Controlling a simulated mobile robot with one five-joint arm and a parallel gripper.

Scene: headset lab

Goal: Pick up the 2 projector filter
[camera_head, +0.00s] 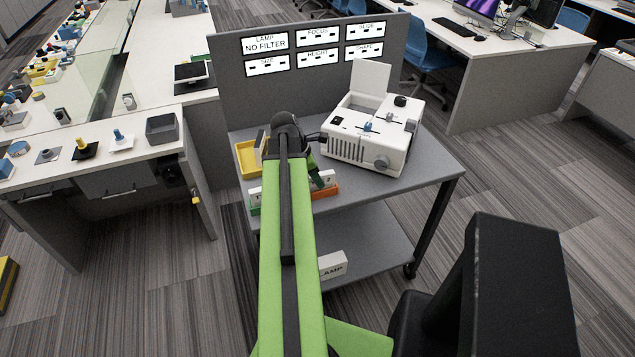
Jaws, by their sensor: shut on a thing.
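My green arm reaches out over the grey cart, and my gripper (287,137) is above the cart top, between the yellow tray and the white projector (370,135). My own wrist hides most of its fingers and what they are shut on, so I cannot read a number on it. A thin upright plate (261,141) shows at the wrist's left, by the yellow tray (247,158). Small white pieces stand in an orange holder (325,192) to the right of the arm and in a green holder (255,209) to its left.
A grey panel (230,84) with labels, including "LAMP NO FILTER", stands behind the cart. A white box marked "LAMP" (333,265) lies on the lower shelf. The cart top (415,182) is bare at front right. A crowded bench (100,160) stands at left.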

